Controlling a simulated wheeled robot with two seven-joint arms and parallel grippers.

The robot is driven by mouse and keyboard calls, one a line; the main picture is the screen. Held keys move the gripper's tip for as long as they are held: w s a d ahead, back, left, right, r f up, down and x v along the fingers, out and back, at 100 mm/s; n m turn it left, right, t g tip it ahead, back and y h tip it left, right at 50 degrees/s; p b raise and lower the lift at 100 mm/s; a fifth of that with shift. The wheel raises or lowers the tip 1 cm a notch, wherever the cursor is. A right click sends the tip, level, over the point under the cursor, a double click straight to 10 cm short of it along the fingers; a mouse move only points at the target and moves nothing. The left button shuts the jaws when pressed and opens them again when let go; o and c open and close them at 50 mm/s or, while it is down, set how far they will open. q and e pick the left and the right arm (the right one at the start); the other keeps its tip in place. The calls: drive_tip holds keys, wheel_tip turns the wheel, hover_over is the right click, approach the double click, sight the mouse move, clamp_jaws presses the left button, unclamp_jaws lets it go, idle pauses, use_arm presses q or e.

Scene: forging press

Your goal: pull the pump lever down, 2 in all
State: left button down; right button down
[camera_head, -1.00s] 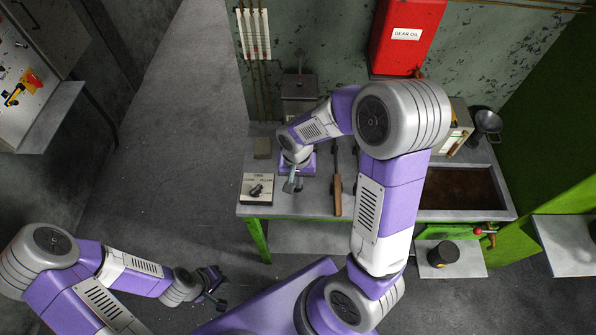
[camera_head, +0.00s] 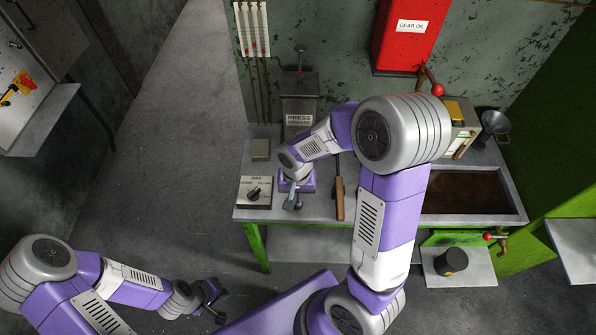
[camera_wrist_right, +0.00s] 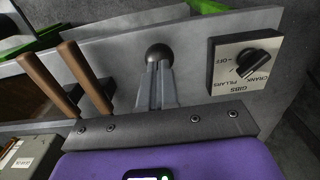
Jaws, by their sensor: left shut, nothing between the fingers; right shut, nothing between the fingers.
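A dark ball knob (camera_wrist_right: 158,54), apparently the end of the pump lever, shows at the tips of my right gripper (camera_wrist_right: 156,86) in the right wrist view. The fingers are shut with nothing between them. I cannot tell whether they touch the knob. In the head view the right gripper (camera_head: 291,194) points down over the bench, and a small dark knob (camera_head: 298,205) shows beside its tips. The rest of the lever is hidden by my right arm. My left gripper (camera_head: 215,306) is shut and empty, low at the left, away from the bench.
A selector box (camera_head: 254,193) with a dial sits left of the right gripper. The grease tank (camera_head: 299,104) stands behind. A red gear oil tank (camera_head: 409,35) hangs on the wall. A brown-filled tray (camera_head: 465,192) is at the right.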

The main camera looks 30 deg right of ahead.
drive_tip(key=shift+s+f+b, duration=0.1)
drive_tip(key=shift+f+b, duration=1)
drive_tip(key=shift+f, duration=0.15)
drive_tip(key=shift+r, duration=0.25)
wheel_tip(320, 180, up, 10)
drive_tip(key=w+p, duration=0.1)
drive_tip(key=p, duration=0.7)
drive_tip(key=shift+w+d+r+p, duration=0.15)
drive_tip(key=shift+w+d+p, duration=0.2)
drive_tip(key=shift+d, duration=0.1)
drive_tip(key=f+b, duration=0.2)
drive_tip(key=s+f+b, duration=0.1)
drive_tip(key=f+b, duration=0.2)
drive_tip(key=a+f+b, duration=0.1)
drive_tip(key=f+b, duration=0.1)
drive_tip(key=f, duration=0.1)
drive_tip(key=shift+s+f, duration=0.15)
drive_tip(key=shift+s, duration=0.1)
drive_tip(key=shift+d, duration=0.1)
